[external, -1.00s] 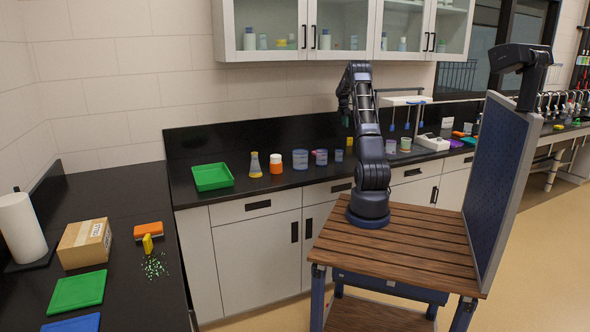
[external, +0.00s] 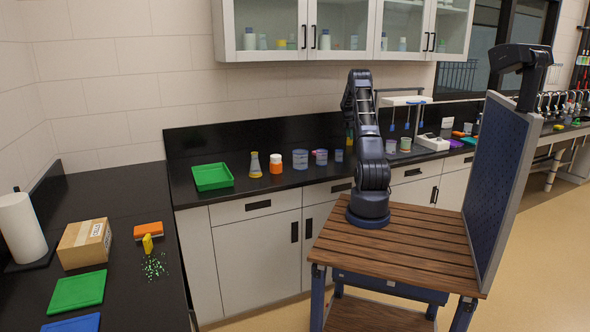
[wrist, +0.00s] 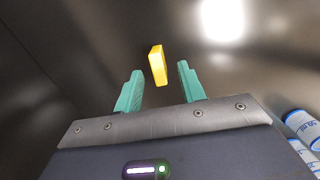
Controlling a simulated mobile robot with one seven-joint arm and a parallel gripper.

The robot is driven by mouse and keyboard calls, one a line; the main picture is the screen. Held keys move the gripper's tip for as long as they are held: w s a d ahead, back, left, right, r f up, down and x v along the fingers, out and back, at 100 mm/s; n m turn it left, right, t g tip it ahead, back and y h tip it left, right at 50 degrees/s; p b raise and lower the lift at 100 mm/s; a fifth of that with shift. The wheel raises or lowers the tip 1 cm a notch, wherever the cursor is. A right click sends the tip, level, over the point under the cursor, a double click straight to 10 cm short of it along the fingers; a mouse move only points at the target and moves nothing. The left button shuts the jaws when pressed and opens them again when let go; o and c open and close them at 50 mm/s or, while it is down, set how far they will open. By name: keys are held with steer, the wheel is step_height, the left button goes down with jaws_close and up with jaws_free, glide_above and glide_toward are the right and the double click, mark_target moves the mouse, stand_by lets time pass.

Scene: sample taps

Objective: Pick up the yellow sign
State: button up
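The yellow sign (wrist: 157,65) is a small upright yellow block over the dark counter in the wrist view. It shows just beyond the fingertips, in line with the gap between them. My gripper (wrist: 159,75) has two teal fingers spread apart, with nothing held. I cannot tell how far the tips are from the sign. In the external view, only a small bit of yellow (external: 350,141) shows beside my arm at the back of the counter. My arm hides most of that spot and the gripper.
Blue-marked containers (wrist: 301,125) lie close to the right of my gripper. Along the counter stand a green tray (external: 212,177), a yellow flask (external: 255,166), an orange-and-white bottle (external: 276,164) and a grey cup (external: 300,160). Cabinets (external: 345,28) hang above.

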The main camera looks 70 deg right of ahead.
mark_target(350, 141)
steer(key=f, duration=0.3)
steer(key=shift+s+d+f, duration=0.1)
steer(key=shift+s+d, duration=0.05)
steer(key=shift+d, duration=0.1)
jaws_close()
